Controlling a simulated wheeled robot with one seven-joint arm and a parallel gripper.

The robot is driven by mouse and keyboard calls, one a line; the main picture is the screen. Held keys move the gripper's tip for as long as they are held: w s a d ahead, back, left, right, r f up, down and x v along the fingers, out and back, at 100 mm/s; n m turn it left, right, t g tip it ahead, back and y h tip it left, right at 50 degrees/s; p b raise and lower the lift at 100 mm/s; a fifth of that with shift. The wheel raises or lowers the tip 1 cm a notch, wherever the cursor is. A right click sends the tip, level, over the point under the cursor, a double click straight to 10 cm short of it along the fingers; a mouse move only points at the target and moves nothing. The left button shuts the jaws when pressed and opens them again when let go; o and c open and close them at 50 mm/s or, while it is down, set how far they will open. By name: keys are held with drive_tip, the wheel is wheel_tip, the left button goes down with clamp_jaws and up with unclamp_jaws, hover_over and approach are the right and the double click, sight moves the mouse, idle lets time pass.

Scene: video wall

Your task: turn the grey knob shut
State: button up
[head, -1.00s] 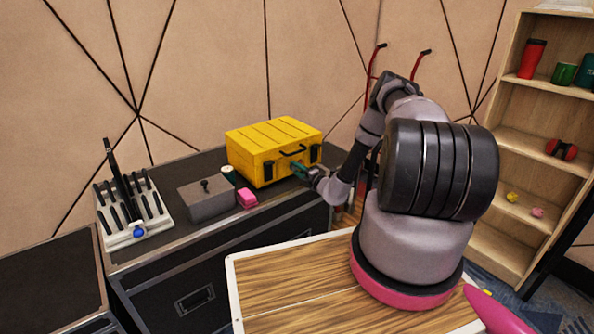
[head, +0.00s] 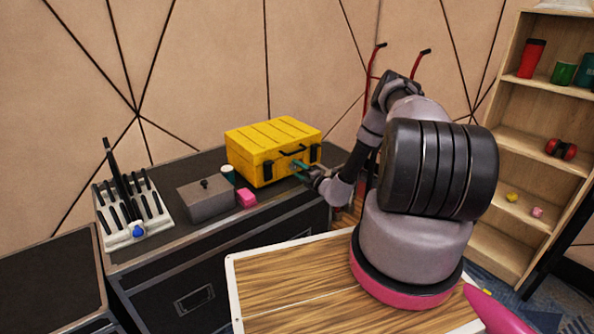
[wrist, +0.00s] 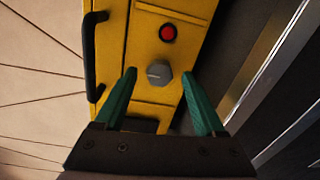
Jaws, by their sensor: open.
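The grey knob (wrist: 159,73) sits on the front face of the yellow case (wrist: 150,25), below a red round button (wrist: 168,33) in the wrist view. My gripper (wrist: 160,84) is open, its two green fingers spread with the knob between and just ahead of their tips. No contact with the knob shows. In the head view the yellow case (head: 272,143) stands on a black flight case, and my gripper (head: 297,167) is at its front face. The knob is too small to make out there.
A black handle (wrist: 91,55) runs along the case front in the wrist view. Left of the case stand a green cup (head: 228,174), a pink block (head: 246,198), a grey lidded box (head: 207,201) and a white rack (head: 135,233). A wooden shelf (head: 500,140) is at the right.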

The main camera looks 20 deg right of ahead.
drive_tip(key=v, duration=1)
drive_tip(key=shift+w, duration=0.1)
drive_tip(key=s+a+r+n+g+y, duration=0.2)
drive_tip(key=a+r+n+g, duration=0.25)
drive_tip(key=r+n, duration=0.5)
drive_tip(key=s+a+r+n+g+y, duration=0.4)
drive_tip(key=r+n, duration=0.3)
drive_tip(key=r, duration=0.6)
drive_tip(key=s+a+r+n+g+y, duration=0.1)
drive_tip(key=a+r+n+g, duration=0.45)
drive_tip(key=r+n, duration=0.45)
drive_tip(key=s+d+r+n+t+h, duration=0.2)
drive_tip(key=s+r+n+h, duration=0.3)
drive_tip(key=s+r+n, duration=0.3)
drive_tip(key=s+d+r+n+t+h, duration=0.2)
drive_tip(key=s+r+n+h, duration=0.4)
drive_tip(key=s, duration=1.1)
drive_tip(key=shift+r+n+t, duration=0.3)
drive_tip(key=shift+r+n, duration=1.45)
drive_tip(key=shift+r, duration=1.65)
